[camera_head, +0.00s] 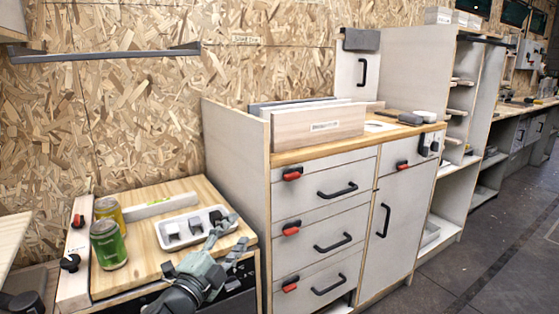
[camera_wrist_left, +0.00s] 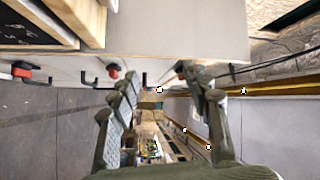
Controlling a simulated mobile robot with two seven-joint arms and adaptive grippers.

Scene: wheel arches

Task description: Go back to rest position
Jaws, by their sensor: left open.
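My left gripper (camera_head: 222,240) is at the front right corner of the low wooden counter in the head view. Its two fingers are spread with nothing between them. The left wrist view also shows the open fingers (camera_wrist_left: 160,88), with the space between them empty. My right gripper is in neither view.
Open floor (camera_head: 480,260) lies at the right.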

